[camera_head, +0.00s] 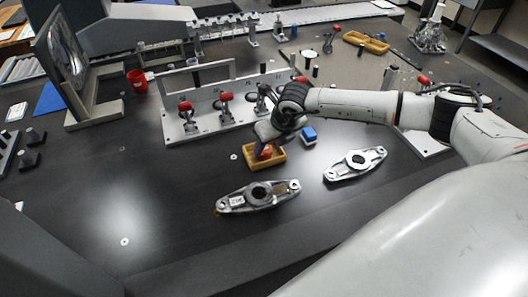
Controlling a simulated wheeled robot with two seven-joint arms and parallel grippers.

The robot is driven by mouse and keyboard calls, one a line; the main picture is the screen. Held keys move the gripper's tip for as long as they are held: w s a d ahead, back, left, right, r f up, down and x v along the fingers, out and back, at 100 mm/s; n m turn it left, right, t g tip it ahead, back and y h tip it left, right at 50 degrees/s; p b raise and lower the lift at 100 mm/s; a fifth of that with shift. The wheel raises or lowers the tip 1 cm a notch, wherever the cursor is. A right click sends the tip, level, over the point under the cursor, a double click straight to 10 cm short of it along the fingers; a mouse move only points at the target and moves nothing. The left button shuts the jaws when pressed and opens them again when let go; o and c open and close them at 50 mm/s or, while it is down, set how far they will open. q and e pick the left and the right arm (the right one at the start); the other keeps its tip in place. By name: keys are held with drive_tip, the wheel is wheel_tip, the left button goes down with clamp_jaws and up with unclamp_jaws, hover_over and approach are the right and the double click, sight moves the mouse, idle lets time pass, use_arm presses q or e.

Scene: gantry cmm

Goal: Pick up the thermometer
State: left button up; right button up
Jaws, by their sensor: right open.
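My right arm comes in from the right, and its gripper (263,143) points down over a small wooden tray (278,162). The gripper is open, with its fingertips at or just above the tray; contact cannot be told. A small reddish object (266,152) shows in the tray by the fingertips, partly hidden by the gripper. I cannot tell whether it is the thermometer, and no other thing is clearly recognisable as one. My left gripper is not in view.
A blue block (309,134) sits right of the tray. Two metal link parts (231,203) (341,174) lie in front. A grey fixture with red-handled clamps (182,127) stands behind. A red cup (137,80) is far left. The dark table's front left is mostly clear.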

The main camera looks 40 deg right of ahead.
sight(266, 151)
drive_tip(key=x, duration=0.4)
drive_tip(key=shift+w+a, duration=0.1)
drive_tip(key=shift+a, duration=0.05)
drive_tip(key=c, duration=0.8)
drive_tip(key=shift+c, duration=0.2)
drive_tip(key=shift+r, duration=0.1)
